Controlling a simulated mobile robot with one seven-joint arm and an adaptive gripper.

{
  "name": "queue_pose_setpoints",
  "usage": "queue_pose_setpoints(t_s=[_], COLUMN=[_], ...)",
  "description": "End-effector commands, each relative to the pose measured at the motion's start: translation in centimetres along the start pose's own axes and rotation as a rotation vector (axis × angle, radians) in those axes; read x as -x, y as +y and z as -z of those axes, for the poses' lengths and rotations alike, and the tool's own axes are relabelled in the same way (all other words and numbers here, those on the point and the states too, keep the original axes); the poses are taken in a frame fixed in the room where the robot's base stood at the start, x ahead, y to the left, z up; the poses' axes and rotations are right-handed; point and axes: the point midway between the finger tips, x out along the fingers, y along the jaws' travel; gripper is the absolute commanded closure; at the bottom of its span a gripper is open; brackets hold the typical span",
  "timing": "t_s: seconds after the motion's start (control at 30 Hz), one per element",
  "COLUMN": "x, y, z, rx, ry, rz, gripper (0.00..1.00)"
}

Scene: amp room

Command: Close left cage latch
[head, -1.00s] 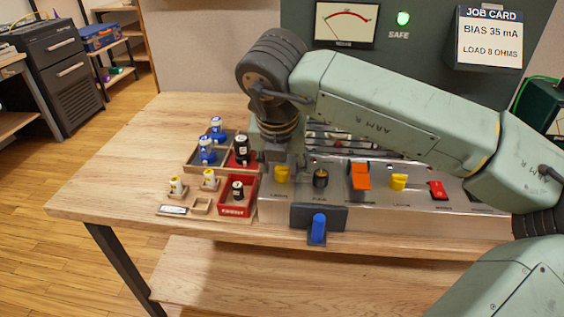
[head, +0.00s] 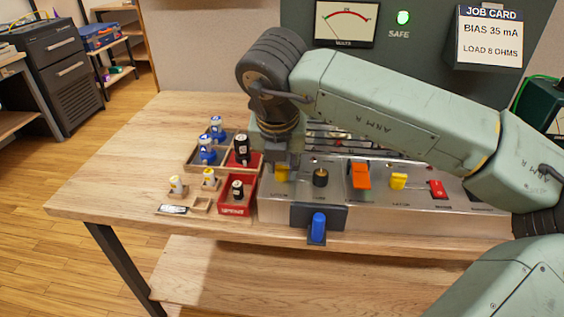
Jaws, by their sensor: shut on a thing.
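The left cage latch (head: 282,174) is a small yellow piece on the top left of the metal amp chassis (head: 370,205). My gripper (head: 283,162) points down at it from above and hides part of it. The jaws are shut on the latch, though the fingertips are small and partly hidden. A second yellow latch (head: 398,181) sits further right on the chassis. My arm hides part of the cage (head: 335,140) behind.
A black knob (head: 320,177), an orange switch (head: 360,176) and a red switch (head: 437,189) stand along the chassis. A blue lever (head: 318,228) is at its front. Trays with tubes, including a red tray (head: 236,208), lie close on the left. The table's far left is clear.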

Motion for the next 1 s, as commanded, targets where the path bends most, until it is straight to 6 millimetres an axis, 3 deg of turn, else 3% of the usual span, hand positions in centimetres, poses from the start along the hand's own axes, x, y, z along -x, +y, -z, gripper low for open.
queue_pose_setpoints(t_s=[0.37, 1.0], x=[-0.24, -0.13], y=[-0.09, -0.36], z=[0.05, -0.18], rx=[0.096, 0.623], ry=[-0.002, -0.002], rz=[-0.042, -0.263], gripper=[1.00, 1.00])
